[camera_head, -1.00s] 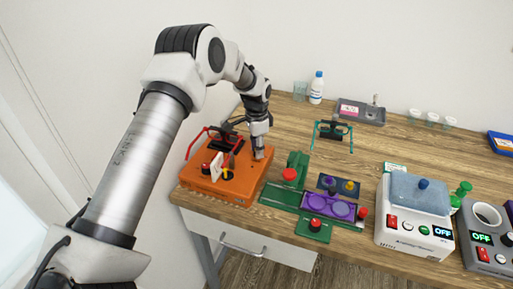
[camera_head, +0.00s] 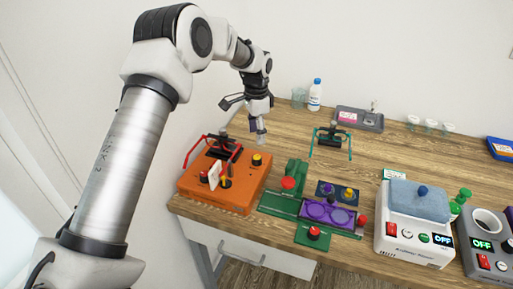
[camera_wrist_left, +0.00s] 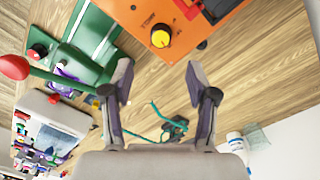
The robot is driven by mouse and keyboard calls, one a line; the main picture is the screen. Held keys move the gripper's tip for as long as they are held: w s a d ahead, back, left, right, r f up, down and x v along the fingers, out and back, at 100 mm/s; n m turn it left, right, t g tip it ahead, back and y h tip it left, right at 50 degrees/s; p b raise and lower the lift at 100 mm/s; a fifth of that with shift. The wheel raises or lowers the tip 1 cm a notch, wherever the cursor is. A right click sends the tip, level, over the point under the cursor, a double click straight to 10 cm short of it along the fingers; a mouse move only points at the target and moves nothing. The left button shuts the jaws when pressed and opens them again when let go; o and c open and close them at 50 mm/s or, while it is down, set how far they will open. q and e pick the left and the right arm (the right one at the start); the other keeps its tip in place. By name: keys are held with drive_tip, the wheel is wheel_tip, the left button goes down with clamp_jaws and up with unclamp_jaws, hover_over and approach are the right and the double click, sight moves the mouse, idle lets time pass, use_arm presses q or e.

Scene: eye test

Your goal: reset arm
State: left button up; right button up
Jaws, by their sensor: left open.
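My left gripper (camera_head: 259,136) hangs above the wooden table, near the back right corner of the orange box. In the left wrist view my left gripper (camera_wrist_left: 161,92) shows two fingers spread apart with nothing between them. The orange box (camera_head: 212,195) has a yellow and black knob (camera_head: 257,160), a red handle frame and a white card on its top. The knob also shows in the left wrist view (camera_wrist_left: 161,38), beyond the fingertips. My right gripper is not in view.
Right of the orange box stand a green device (camera_head: 296,174) and a purple tray (camera_head: 328,214). A white machine (camera_head: 413,236) and a grey machine (camera_head: 484,256) stand further right. A white bottle (camera_head: 315,95) and a teal-framed holder (camera_head: 331,139) are behind. Wood between box and holder is clear.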

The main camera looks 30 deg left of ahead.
use_arm(q)
drive_tip(key=shift+r, duration=0.95)
